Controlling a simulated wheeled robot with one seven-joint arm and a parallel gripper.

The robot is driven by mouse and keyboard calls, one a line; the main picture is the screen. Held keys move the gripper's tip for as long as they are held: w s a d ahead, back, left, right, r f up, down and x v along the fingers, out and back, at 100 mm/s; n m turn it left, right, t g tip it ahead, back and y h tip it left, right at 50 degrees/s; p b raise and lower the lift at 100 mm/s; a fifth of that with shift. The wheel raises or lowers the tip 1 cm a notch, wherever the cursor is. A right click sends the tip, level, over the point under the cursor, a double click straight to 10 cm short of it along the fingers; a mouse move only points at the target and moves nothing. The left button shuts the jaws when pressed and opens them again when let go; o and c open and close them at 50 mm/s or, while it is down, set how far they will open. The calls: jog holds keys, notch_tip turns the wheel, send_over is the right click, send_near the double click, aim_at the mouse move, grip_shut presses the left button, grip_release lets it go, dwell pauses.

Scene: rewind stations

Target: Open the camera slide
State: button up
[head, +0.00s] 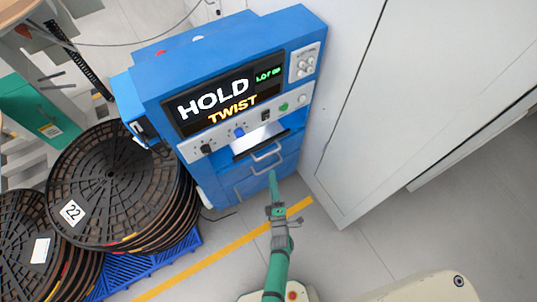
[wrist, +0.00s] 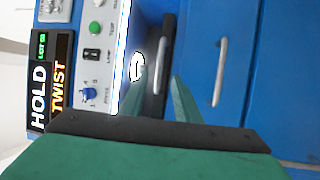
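The blue machine (head: 225,85) carries a lit slot with a dark-fronted slide (wrist: 169,45) below its control panel. A pale bar handle (wrist: 160,65) is on that dark front; a bar handle (head: 267,151) also shows there in the head view. My gripper (wrist: 160,88) is open, with its two green fingers apart and the dark front's handle between them in the wrist view. I cannot tell whether they touch it. In the head view my gripper (head: 273,174) is just in front of the drawers, and the handles are partly hidden.
A second handle (wrist: 219,72) is on the blue drawer beside the slide. The display (head: 223,94) reads HOLD TWIST; a blue knob (wrist: 89,94) and green button (wrist: 96,28) are nearby. Stacked black reels (head: 115,185) stand left; a white cabinet (head: 390,110) is at right.

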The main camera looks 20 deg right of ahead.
aim_at(269, 154)
jog(key=x, duration=1)
jog(key=shift+w+r, duration=0.1)
jog(key=shift+w, duration=0.2)
jog(key=shift+a, duration=0.1)
jog(key=shift+c, duration=0.5)
grip_shut()
